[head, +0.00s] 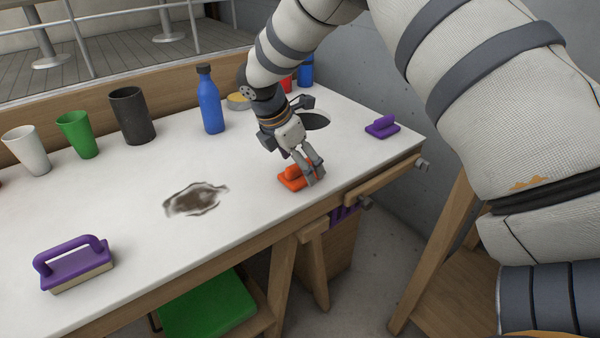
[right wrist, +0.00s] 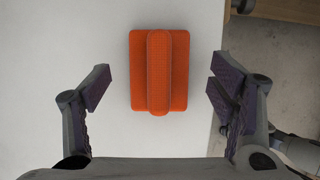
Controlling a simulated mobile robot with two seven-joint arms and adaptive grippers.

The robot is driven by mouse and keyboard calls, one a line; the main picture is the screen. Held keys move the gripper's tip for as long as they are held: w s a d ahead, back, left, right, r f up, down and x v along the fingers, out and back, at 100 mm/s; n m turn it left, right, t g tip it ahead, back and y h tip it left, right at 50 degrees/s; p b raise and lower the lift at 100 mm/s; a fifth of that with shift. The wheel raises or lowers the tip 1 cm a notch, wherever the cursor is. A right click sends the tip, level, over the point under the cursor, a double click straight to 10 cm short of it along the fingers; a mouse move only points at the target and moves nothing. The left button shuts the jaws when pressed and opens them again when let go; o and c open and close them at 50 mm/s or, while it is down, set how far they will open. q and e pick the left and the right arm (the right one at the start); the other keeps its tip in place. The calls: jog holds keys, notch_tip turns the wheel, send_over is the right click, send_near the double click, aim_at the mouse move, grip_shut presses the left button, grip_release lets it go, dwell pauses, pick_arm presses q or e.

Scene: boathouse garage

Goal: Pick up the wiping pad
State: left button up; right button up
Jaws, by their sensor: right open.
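An orange wiping pad (head: 290,179) with a raised grip bar lies flat on the white worktop (head: 130,220), close to its front edge. My right gripper (head: 314,174) reaches down over it with the fingers open. In the right wrist view the orange pad (right wrist: 158,70) sits centred beyond the two spread fingers, with clear gaps on both sides. A similar purple pad (head: 382,126) lies near the right end of the worktop. My left gripper is not in view.
A purple-handled brush (head: 75,263) stands front left. A dark stain (head: 195,199) marks the middle of the worktop. A blue bottle (head: 210,100), black cup (head: 132,115), green cup (head: 77,134) and white cup (head: 27,149) line the back.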

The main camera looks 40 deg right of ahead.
jog(key=shift+x, duration=0.95)
jog(key=shift+r, duration=0.1)
jog(key=c, duration=1.3)
jog(key=shift+o, duration=0.2)
notch_tip(320, 180, up, 3)
jog(key=shift+w+f, duration=0.1)
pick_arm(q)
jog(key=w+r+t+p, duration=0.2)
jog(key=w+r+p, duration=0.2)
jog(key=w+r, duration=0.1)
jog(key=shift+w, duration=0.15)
pick_arm(e)
jog(key=s+a+r, duration=0.4)
jog(key=s+r, duration=0.6)
jog(key=s, duration=0.3)
jog(key=shift+s, duration=0.3)
